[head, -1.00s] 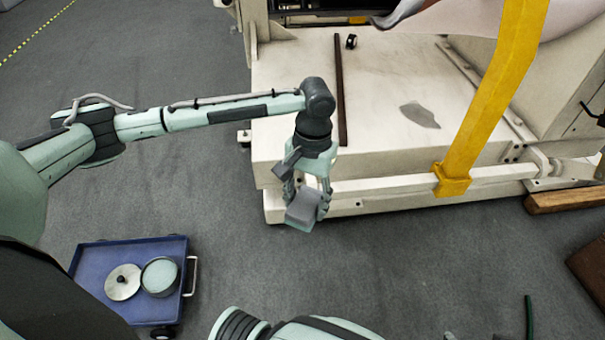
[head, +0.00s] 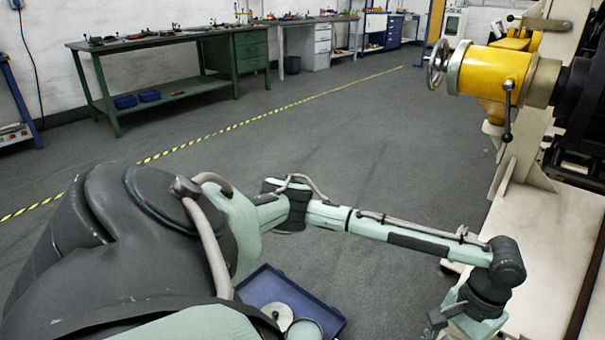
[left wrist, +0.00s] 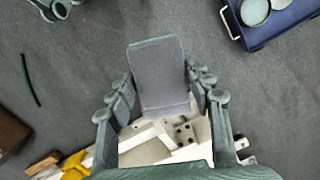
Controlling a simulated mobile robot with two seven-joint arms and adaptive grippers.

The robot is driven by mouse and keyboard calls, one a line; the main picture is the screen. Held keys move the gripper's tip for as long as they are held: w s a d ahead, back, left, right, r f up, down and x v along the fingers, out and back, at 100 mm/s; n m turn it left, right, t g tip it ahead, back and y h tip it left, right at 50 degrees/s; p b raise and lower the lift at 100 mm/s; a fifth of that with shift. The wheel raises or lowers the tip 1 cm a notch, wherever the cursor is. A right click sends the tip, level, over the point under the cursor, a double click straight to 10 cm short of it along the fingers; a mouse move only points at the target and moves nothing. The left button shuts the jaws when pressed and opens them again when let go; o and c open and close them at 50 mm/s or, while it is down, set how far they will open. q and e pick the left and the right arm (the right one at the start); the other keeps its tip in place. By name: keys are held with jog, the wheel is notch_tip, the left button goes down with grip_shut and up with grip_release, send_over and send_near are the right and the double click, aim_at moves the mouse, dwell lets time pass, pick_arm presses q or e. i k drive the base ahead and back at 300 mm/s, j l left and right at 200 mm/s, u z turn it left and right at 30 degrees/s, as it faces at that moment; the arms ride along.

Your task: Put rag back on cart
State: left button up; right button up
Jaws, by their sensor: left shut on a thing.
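The grey rag (left wrist: 160,72), a folded-looking slab, is between the fingers of my left gripper (left wrist: 163,90) in the left wrist view. The gripper is shut on it and holds it above the floor. In the head view my left gripper (head: 462,322) is at the bottom edge, right of the cart; its fingers and the rag are cut off. The blue cart (head: 262,284) is at the bottom centre, partly hidden by my body, and at the top right of the left wrist view (left wrist: 284,31). Part of my right arm shows at the wrist view's top left; its gripper state is unclear.
A round lid (head: 277,315) and a round pot (head: 304,329) are on the cart. A large cream machine (head: 545,225) with a yellow part (head: 492,74) stands at the right. Workbenches (head: 165,40) line the back wall. The grey floor between is clear.

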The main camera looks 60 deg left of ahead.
aim_at(263, 289)
jog(key=k+u, duration=0.1)
jog(key=u, duration=2.8)
jog(key=i+j, duration=0.1)
jog(key=j, duration=0.2)
jog(key=i+j+u, duration=0.15)
jog(key=j, duration=0.15)
jog(key=i+j, duration=0.1)
jog(key=j, duration=0.2)
jog(key=i+j+u, duration=0.35)
jog(key=i+j, duration=0.35)
jog(key=i, duration=0.5)
jog(key=i+j+z, duration=0.15)
jog(key=i, duration=0.3)
jog(key=i+j, duration=0.1)
jog(key=i, duration=0.4)
jog(key=i+l+z, duration=0.1)
jog(key=i+z, duration=0.35)
jog(key=i, duration=0.15)
jog(key=i+j+z, duration=0.1)
jog(key=i+z, duration=0.35)
jog(key=i, duration=0.15)
jog(key=i+z, duration=1.25)
jog(key=z, duration=0.25)
jog(key=i+z, duration=0.25)
jog(key=z, duration=0.15)
jog(key=i+j+z, duration=0.1)
jog(key=z, duration=0.35)
jog(key=i+j, duration=0.05)
jog(key=i, duration=0.05)
